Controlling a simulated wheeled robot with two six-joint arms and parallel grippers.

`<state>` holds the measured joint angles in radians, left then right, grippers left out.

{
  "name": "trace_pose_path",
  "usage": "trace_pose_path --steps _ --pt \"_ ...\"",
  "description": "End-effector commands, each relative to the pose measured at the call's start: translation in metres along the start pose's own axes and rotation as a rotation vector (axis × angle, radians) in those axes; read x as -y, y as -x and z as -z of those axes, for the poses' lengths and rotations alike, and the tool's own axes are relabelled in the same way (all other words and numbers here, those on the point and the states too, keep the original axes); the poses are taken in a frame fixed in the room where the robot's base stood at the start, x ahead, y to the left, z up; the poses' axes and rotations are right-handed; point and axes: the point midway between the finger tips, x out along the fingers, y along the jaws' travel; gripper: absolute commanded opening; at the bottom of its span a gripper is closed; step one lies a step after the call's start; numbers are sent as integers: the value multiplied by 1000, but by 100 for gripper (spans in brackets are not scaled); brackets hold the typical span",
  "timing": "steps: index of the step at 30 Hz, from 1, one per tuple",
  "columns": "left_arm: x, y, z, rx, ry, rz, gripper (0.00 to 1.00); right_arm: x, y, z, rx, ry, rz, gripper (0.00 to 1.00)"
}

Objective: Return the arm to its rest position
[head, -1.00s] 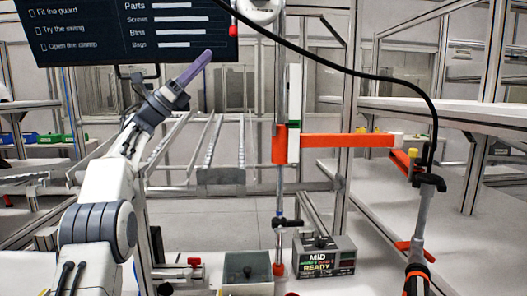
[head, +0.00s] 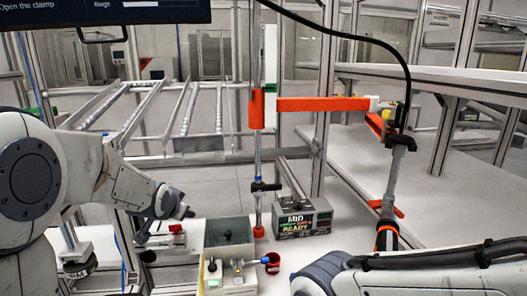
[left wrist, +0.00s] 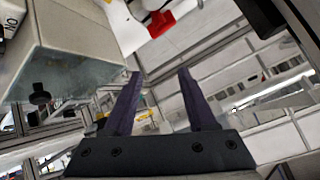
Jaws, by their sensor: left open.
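My left arm comes in from the left in the head view. Its wrist and gripper (head: 176,207) hang low, left of a pale parts box (head: 230,258); the fingers hardly show there. In the left wrist view the two dark purple fingers of the left gripper (left wrist: 160,73) stand apart with nothing between them. My right arm (head: 335,278) shows as white and black links at the bottom right; its gripper is out of view.
An orange horizontal arm (head: 322,104) juts from an upright post. A tool (head: 390,190) hangs from a black cable at right. A red-handled clamp (head: 177,229) lies near the left gripper.

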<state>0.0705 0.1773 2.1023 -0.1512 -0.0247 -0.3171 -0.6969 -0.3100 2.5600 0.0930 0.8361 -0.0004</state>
Motion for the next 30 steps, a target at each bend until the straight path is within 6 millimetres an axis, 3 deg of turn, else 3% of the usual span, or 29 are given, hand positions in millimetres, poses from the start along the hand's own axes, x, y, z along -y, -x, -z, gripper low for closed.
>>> trace_pose_path --steps 1,3,6,15,17,21,30 --pt "-21 9 -32 85 55 -42 57 0 0 0 0 0 0 38" --pt "-44 22 -71 195 125 -82 57 0 0 0 0 0 0 38" --pt "-72 42 -116 328 213 -125 57 0 0 0 0 0 0 38" --pt "-133 107 -217 650 397 -190 57 0 0 0 0 0 0 38" --pt "-145 123 -195 639 336 -230 57 1 12 0 0 0 0 38" --pt "-175 158 -173 650 219 -314 57 2 26 2 0 0 0 38" --pt "-230 261 -148 683 -80 -506 57 4 59 3 0 0 0 38"
